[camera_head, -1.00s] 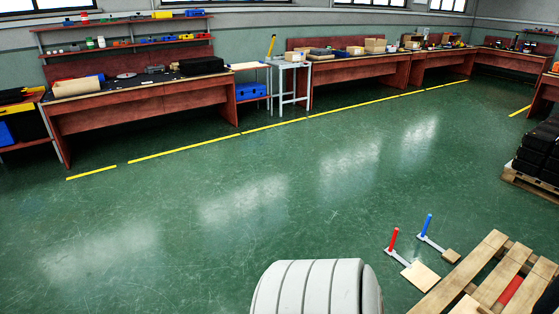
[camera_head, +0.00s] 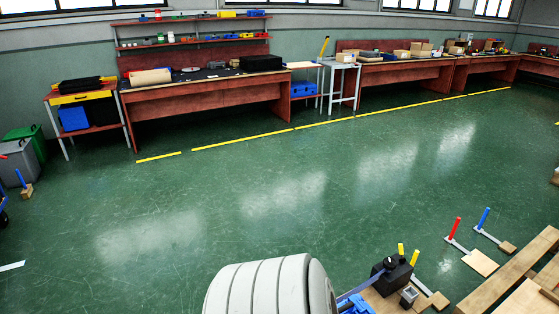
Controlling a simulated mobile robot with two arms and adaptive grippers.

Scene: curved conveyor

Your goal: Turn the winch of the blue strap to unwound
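A blue upright handle (camera_head: 484,218) stands on a grey lever at the right, with a small wooden block at the lever's other end. A red upright handle (camera_head: 454,228) on a similar lever stands to its left, by a flat wooden board (camera_head: 481,262). Another blue handle (camera_head: 20,178) with a wooden block is at the left edge. I cannot tell which blue handle belongs to the blue strap's winch. A blue band (camera_head: 361,286) runs beside a black box (camera_head: 392,274) at the bottom. Neither of my grippers is in view.
A large pale ribbed cylinder (camera_head: 268,290) hides part of the bottom centre. Wooden slats (camera_head: 510,275) lie at the lower right. Workbenches (camera_head: 215,98) line the back wall. Bins (camera_head: 20,168) stand at the left. The green floor between is clear.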

